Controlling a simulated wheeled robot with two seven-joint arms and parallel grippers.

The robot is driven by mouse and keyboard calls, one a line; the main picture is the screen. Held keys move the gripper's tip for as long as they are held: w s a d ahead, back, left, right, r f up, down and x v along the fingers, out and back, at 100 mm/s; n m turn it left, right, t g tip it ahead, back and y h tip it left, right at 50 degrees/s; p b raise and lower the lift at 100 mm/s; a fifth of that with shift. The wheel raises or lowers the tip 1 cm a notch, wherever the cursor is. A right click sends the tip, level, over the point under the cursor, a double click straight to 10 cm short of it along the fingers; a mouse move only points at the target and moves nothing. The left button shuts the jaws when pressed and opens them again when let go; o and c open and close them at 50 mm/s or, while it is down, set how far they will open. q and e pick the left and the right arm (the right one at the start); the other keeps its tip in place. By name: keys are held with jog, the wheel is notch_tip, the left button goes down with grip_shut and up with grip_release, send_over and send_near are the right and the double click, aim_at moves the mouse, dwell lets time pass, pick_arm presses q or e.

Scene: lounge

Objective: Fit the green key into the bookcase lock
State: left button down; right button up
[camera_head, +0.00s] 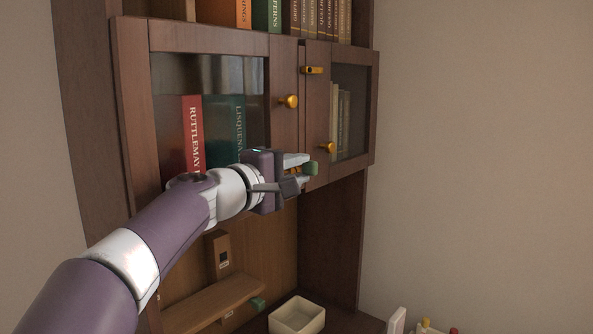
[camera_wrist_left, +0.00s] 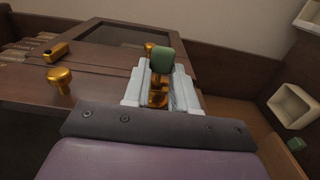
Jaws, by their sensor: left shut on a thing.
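The green key (camera_head: 311,169) is held in my left gripper (camera_head: 299,168), in front of the lower edge of the bookcase doors. In the left wrist view the key's green head (camera_wrist_left: 162,60) sticks out past the pale fingers (camera_wrist_left: 160,86), and gold metal shows between them. The gold lock (camera_head: 312,70) sits high on the right door, above and apart from the key. A dark opening shows at its left end. The lock also shows in the left wrist view (camera_wrist_left: 57,53), at the upper left. My right gripper is not in view.
Gold knobs (camera_head: 290,102) and (camera_head: 327,147) stick out from the glazed doors of the bookcase (camera_head: 129,90). Below are an open cream box (camera_head: 297,315), a brown block (camera_head: 219,255) and a small green piece (camera_head: 258,304). Free room lies right of the bookcase.

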pick_arm(q)
jog(key=shift+w+a+f, duration=0.1)
jog(key=shift+a, duration=0.05)
dwell(0.3)
jog(key=c, duration=0.8)
grip_release()
jog(key=shift+s+a+f+b, duration=0.15)
jog(key=shift+s+a+b, duration=0.15)
jog(key=shift+b, duration=0.35)
jog(key=b+v, duration=0.2)
jog(key=v, duration=0.3)
